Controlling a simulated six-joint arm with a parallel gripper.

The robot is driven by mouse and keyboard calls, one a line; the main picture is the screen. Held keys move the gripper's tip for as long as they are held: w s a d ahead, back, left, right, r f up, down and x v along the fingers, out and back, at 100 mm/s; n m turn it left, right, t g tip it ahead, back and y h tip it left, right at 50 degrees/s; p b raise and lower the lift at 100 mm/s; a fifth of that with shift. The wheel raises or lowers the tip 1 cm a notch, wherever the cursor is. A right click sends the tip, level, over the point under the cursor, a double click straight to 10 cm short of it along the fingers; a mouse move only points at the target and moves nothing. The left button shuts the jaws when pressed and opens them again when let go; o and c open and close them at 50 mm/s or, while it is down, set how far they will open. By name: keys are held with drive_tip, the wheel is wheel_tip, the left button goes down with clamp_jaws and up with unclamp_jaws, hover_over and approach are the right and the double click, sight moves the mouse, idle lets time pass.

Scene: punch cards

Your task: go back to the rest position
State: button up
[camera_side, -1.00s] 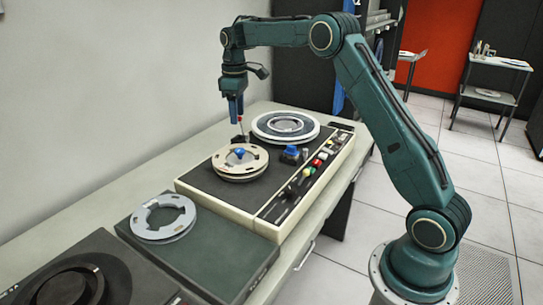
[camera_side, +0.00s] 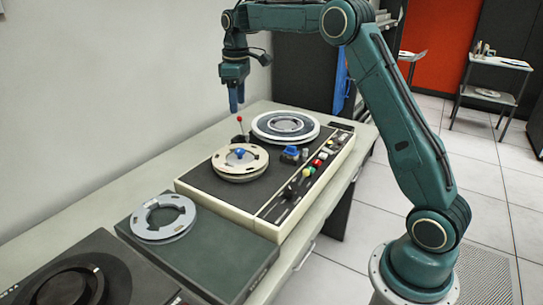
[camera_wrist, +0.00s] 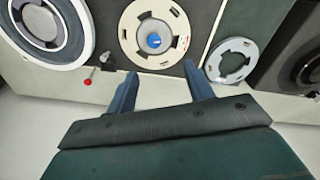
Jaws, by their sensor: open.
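My gripper (camera_side: 237,108) hangs above the back edge of the machine, pointing down, with nothing between its fingers. In the wrist view its two blue fingers (camera_wrist: 160,72) are apart and empty. Below it in the side view, a lever with a red knob (camera_side: 239,119) stands on the machine, apart from the fingers. The knob also shows in the wrist view (camera_wrist: 88,82), left of the fingers.
The machine (camera_side: 205,187) carries a cream reel (camera_side: 222,163) with a blue hub, a grey-white reel (camera_side: 262,127), and a row of coloured buttons (camera_side: 317,163). A grey ring (camera_side: 143,222) lies on a dark green box (camera_side: 230,255). The air around the gripper is free.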

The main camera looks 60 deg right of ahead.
drive_tip(key=s+a+r+m+t, duration=0.1)
drive_tip(key=s+a+r, duration=0.35)
drive_tip(key=s, duration=0.45)
drive_tip(key=s+a+r+m+t, duration=0.15)
drive_tip(key=s+a+r, duration=0.3)
drive_tip(key=s, duration=0.45)
drive_tip(key=s+a+f+m+t, duration=0.1)
drive_tip(key=s+a+f, duration=0.1)
drive_tip(key=s, duration=0.6)
drive_tip(key=s+a+f+m+t, duration=0.1)
drive_tip(key=s+a+f, duration=0.2)
drive_tip(key=s, duration=0.6)
wheel_tip(320, 180, down, 2)
drive_tip(key=shift+s+t, duration=0.25)
drive_tip(key=shift+t, duration=0.1)
